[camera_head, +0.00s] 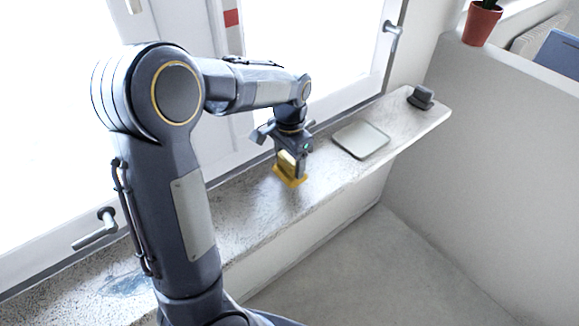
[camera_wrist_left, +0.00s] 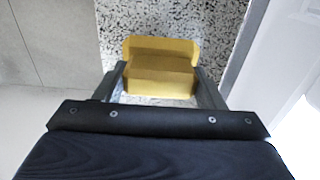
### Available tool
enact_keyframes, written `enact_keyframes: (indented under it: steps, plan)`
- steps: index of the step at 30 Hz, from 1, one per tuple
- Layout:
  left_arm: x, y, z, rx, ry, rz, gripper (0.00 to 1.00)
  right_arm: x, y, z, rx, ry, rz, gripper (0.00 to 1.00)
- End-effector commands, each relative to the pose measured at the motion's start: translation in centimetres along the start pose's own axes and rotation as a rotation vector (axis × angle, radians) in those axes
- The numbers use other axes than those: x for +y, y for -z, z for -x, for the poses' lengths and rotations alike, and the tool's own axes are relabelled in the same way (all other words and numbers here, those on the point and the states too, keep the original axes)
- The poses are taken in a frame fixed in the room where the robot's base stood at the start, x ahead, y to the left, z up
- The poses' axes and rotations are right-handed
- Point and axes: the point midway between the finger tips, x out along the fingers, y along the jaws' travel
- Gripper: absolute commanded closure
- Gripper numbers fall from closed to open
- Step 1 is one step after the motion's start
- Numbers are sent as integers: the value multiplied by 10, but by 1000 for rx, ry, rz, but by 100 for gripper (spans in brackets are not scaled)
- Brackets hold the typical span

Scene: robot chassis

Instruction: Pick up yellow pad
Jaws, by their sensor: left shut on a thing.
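The yellow pad (camera_head: 289,174) is at my left gripper over the stone windowsill in the head view. My left gripper (camera_head: 291,167) points down and is shut on it. In the left wrist view the pad (camera_wrist_left: 160,66) is a yellow block between the two fingers (camera_wrist_left: 162,88), with a wider yellow part beyond them. I cannot tell whether the pad still touches the sill. My right gripper does not show.
The speckled windowsill (camera_head: 240,205) runs along the windows. A flat pale tray (camera_head: 361,140) lies on it to the right of the gripper, and a small dark object (camera_head: 420,97) stands at its far end. A plant pot (camera_head: 481,22) stands on the ledge at upper right.

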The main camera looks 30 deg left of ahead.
Motion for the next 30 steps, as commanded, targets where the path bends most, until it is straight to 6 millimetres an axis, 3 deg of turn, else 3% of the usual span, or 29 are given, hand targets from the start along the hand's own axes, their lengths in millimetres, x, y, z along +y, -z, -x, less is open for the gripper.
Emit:
enact_keyframes:
  steps: [7, 15, 21, 30]
  plan:
    - [43, -24, 57, 10, 0, -7, 61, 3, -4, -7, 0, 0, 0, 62]
    - [96, -55, 81, 5, -1, -7, 61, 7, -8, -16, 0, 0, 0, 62]
    - [115, -66, 91, 1, -2, -4, 61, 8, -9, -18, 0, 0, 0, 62]
    - [119, -68, 94, 0, -2, -2, 61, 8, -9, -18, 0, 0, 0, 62]
